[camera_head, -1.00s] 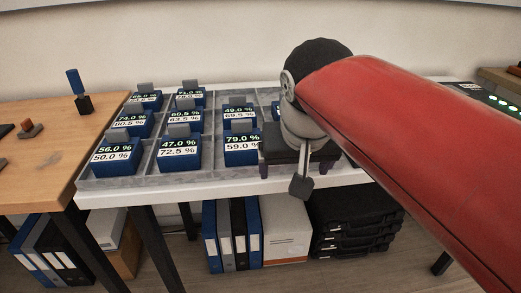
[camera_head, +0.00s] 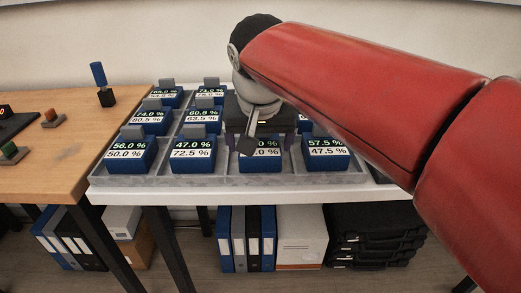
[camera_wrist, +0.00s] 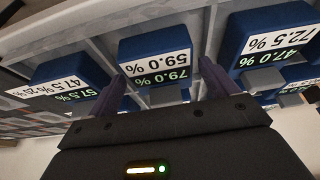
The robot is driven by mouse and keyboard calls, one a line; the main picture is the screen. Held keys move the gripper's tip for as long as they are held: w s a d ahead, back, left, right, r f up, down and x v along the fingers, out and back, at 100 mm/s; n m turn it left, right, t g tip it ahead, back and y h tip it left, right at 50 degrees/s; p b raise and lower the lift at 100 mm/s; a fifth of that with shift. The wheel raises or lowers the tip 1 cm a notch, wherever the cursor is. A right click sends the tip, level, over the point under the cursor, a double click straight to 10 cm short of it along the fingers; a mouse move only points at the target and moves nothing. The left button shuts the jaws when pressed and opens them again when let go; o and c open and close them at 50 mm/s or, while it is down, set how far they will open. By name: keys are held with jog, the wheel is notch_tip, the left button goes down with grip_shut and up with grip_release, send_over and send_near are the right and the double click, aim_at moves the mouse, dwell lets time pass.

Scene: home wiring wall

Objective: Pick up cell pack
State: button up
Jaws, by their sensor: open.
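Blue cell packs with grey tabs and percentage labels sit in a grey divided tray (camera_head: 215,181) on a white table. In the front row are a pack reading 56.0/50.0 (camera_head: 127,155), one reading 47.0/72.5 (camera_head: 190,153), a partly hidden one (camera_head: 260,166) and one reading 57.5/47.5 (camera_head: 324,156). My gripper (camera_head: 262,145) is over the partly hidden pack. In the wrist view my gripper (camera_wrist: 163,85) is open, its fingers spread to either side of the pack reading 79.0/59.0 (camera_wrist: 155,55). Contact cannot be told.
Neighbouring packs stand close on both sides, with tray dividers between. A wooden table (camera_head: 65,140) at left holds a blue-handled tool (camera_head: 100,85) and small blocks. Binders (camera_head: 247,238) and black cases (camera_head: 372,236) are below.

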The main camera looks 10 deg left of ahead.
jog(key=shift+x, duration=1.35)
jog(key=c, duration=0.9)
jog(key=shift+o, duration=0.2)
jog(key=shift+r, duration=0.1)
